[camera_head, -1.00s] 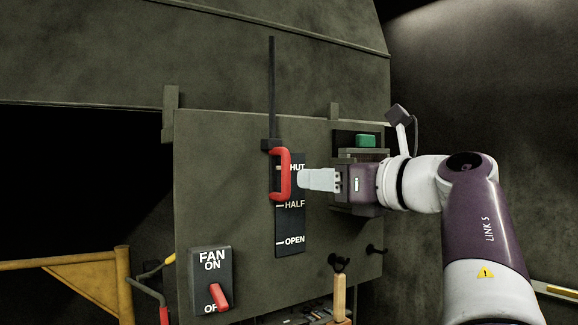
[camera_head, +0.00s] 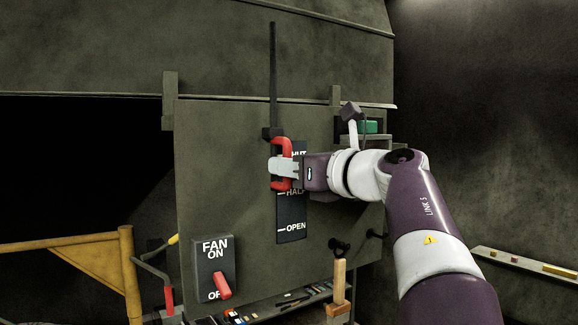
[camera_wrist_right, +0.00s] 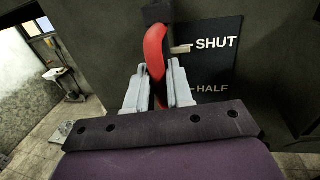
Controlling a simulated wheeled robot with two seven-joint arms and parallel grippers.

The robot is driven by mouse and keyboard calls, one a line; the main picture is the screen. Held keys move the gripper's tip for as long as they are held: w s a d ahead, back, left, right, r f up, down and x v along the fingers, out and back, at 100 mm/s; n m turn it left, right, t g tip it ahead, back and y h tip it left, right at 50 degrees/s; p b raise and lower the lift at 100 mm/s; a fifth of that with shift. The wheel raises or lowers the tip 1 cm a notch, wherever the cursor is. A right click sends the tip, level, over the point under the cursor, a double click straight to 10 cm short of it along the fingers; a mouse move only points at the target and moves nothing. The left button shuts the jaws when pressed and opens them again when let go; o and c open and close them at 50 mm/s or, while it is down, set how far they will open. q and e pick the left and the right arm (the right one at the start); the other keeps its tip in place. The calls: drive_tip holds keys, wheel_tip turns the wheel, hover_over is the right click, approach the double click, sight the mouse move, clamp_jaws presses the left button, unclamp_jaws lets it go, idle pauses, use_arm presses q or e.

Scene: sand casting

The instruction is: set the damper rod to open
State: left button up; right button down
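The damper rod (camera_head: 273,75) is a dark upright bar with a red loop handle (camera_head: 287,149) at its lower end. The handle is beside the SHUT mark of a black label plate (camera_head: 292,216), whose HALF and OPEN marks lie below. My right gripper (camera_head: 281,167) is at the handle. In the right wrist view the fingers (camera_wrist_right: 158,75) stand on either side of the red handle (camera_wrist_right: 155,48), with a narrow gap showing, so they look open around it. My left gripper is not in view.
A fan switch (camera_head: 214,268) with a red lever is at the lower left of the panel. A green button (camera_head: 369,127) is behind my right wrist. Black hooks (camera_head: 339,245) and a wooden-handled tool (camera_head: 339,285) are below right. A yellow frame (camera_head: 75,258) stands at left.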

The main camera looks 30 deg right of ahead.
wheel_tip(320, 180, down, 15)
drive_tip(key=b, duration=1.4)
drive_tip(key=shift+f+b, duration=0.15)
drive_tip(key=shift+b, duration=0.15)
drive_tip(key=c, duration=1.4)
unclamp_jaws()
drive_tip(key=shift+o, duration=1.2)
drive_tip(key=shift+w, duration=0.15)
drive_tip(key=b+v, duration=0.4)
drive_tip(key=v, duration=0.8)
